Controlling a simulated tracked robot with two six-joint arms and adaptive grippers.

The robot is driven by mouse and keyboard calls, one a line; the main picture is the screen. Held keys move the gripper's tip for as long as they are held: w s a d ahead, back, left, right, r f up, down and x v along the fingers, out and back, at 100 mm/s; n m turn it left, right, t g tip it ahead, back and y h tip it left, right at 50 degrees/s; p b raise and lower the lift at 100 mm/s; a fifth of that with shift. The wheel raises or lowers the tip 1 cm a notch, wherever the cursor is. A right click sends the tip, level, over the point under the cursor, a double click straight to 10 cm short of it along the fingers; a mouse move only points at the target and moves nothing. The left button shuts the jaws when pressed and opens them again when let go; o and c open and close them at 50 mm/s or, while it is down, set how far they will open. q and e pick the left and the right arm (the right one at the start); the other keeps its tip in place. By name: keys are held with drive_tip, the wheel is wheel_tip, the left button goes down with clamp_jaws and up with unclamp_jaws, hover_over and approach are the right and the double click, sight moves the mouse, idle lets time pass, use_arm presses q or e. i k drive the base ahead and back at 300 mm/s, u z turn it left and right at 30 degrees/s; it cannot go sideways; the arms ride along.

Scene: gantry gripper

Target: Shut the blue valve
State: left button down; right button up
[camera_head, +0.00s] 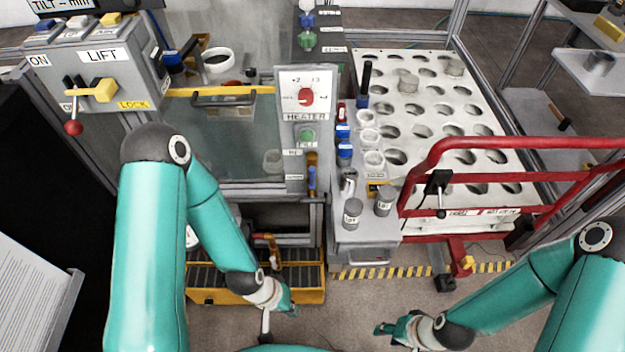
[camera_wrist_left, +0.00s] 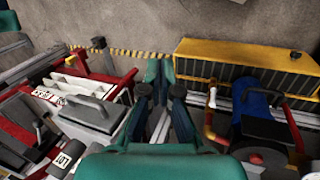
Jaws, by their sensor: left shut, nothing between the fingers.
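A blue lever handle (camera_head: 311,178) stands roughly upright on a copper-coloured fitting below the heater panel. A blue knob (camera_head: 307,20) also sits above a green knob on the panel at the top; I cannot tell which blue part is the valve. My left gripper (camera_head: 289,305) is low in front of the bench, shut and empty, well below and apart from the blue handle. It also shows in the left wrist view (camera_wrist_left: 158,72), pointing towards the floor. My right gripper (camera_head: 384,328) is low at the right, touching nothing that I can see; its jaws are too small to judge.
A yellow crate (camera_head: 205,294) stands on the floor by my left arm. A red rail (camera_head: 520,142) guards the perforated table at right. Small jars and two lidded pots (camera_head: 352,213) stand on the narrow bench. Bare floor lies between my grippers.

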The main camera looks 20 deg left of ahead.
sight(311, 170)
drive_tip(key=z, duration=1.9)
drive_tip(key=i, duration=0.1)
drive_tip(key=u, duration=3.15)
drive_tip(key=k, duration=1.25)
drive_tip(key=z, duration=1.2)
drive_tip(key=i, duration=1.05)
drive_tip(key=u, duration=0.05)
